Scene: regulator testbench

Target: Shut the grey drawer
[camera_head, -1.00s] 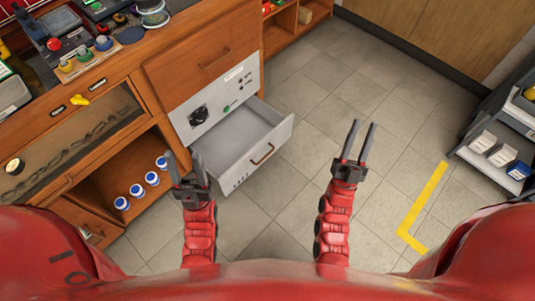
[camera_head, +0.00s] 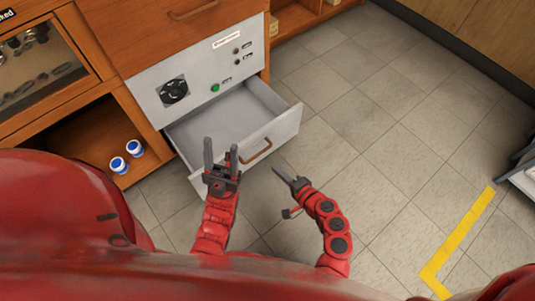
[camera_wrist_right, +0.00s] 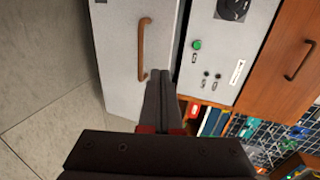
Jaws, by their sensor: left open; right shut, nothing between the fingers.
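The grey drawer (camera_head: 236,138) stands open below a grey panel with a round black dial and a green button. It looks empty inside. Its front has a brown handle (camera_head: 257,153), which also shows upright in the right wrist view (camera_wrist_right: 143,48). My left gripper (camera_head: 221,152) is open and empty, in front of the left part of the drawer front in the picture. My right gripper (camera_head: 283,174) is shut and empty, just in front of the drawer front, right of and below the handle. In the right wrist view, its closed fingers (camera_wrist_right: 159,88) overlap the drawer front's edge; contact cannot be told.
The wooden bench (camera_head: 180,40) surrounds the drawer. A yellow floor line (camera_head: 460,240) and a dark rack (camera_head: 524,165) are at right. The tiled floor right of the drawer is clear.

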